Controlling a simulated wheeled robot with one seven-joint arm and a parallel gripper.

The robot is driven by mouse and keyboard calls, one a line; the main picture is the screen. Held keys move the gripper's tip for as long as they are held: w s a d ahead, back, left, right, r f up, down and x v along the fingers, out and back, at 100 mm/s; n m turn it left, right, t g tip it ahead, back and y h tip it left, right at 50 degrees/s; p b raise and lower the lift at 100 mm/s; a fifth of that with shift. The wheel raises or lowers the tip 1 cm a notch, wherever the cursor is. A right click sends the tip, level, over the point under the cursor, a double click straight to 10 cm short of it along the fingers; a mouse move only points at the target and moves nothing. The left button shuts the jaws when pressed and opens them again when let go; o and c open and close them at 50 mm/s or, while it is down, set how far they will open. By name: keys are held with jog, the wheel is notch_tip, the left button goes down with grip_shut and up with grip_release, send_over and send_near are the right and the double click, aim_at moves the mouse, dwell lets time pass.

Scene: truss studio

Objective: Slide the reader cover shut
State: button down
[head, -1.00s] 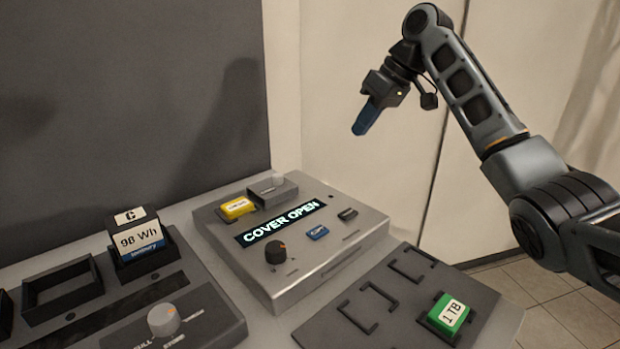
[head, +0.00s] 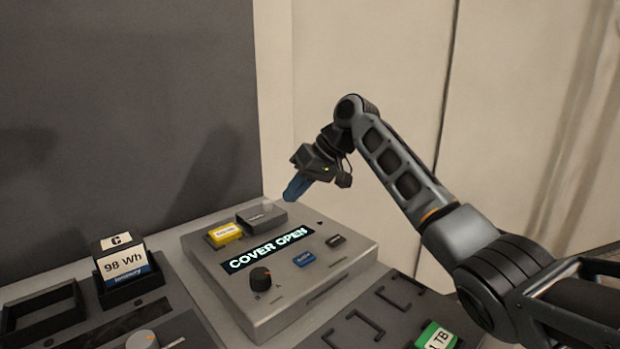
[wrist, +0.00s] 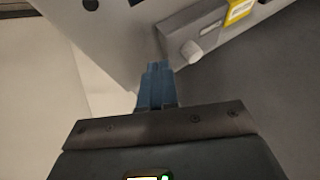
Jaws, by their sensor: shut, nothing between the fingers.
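The reader (head: 328,268) is a grey box on the table, and its display (head: 265,250) reads "COVER OPEN". The reader cover (head: 262,217) is a dark grey block at the reader's back edge, beside a yellow card (head: 224,234). A pale knob (wrist: 190,51) on the cover shows in the wrist view, with the yellow card (wrist: 238,10) beyond it. My gripper (head: 293,190) has blue fingers, shut and empty. It hangs above the reader's back right part, to the right of the cover and apart from it in the head view. The wrist view shows the fingertips (wrist: 157,66) left of the knob.
A dark dial (head: 261,278), a blue button (head: 304,259) and a dark button (head: 335,240) are on the reader's top. A battery block (head: 123,262) stands in a dock at left. A green card (head: 436,336) lies on a slotted tray (head: 352,331) at front right.

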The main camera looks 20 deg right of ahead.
aim_at(252, 221)
jog(key=shift+s+a, duration=0.15)
jog(key=shift+a, duration=1.1)
jog(key=a+p, duration=0.1)
jog(key=a, duration=0.1)
jog(key=s+a+p, duration=0.1)
jog(key=a+p, duration=0.1)
jog(key=a, duration=0.1)
jog(key=s+a+p, duration=0.1)
jog(key=a, duration=0.2)
jog(key=shift+s+r+p, duration=0.25)
jog(key=shift+p, duration=0.1)
jog(key=shift+s+a+f, duration=0.2)
jog(key=shift+a, duration=0.3)
